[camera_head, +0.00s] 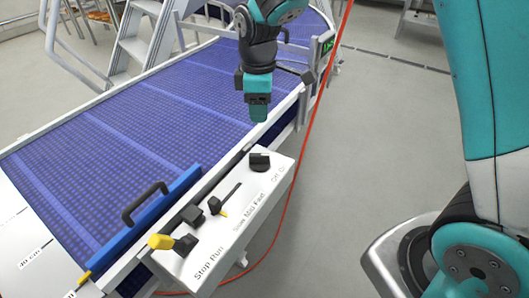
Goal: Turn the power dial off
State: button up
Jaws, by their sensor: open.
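The power dial (260,162) is a black knob at the far end of a white control box (228,232), by lettering that seems to read "Off On". The small print makes its exact setting hard to read. My gripper (258,112) is teal and black and hangs pointing down just above and beyond the dial, apart from it. It is empty. Its fingers overlap from this angle, so the gap between them hardly shows.
A blue conveyor (130,130) with a black-handled blue bar (150,212) lies left. A red cable (318,100) runs along the right; grey floor there is clear.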

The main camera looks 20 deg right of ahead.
aim_at(259, 154)
notch_tip(259, 154, down, 15)
jog(key=shift+a+p, duration=0.1)
jog(key=shift+p, duration=0.9)
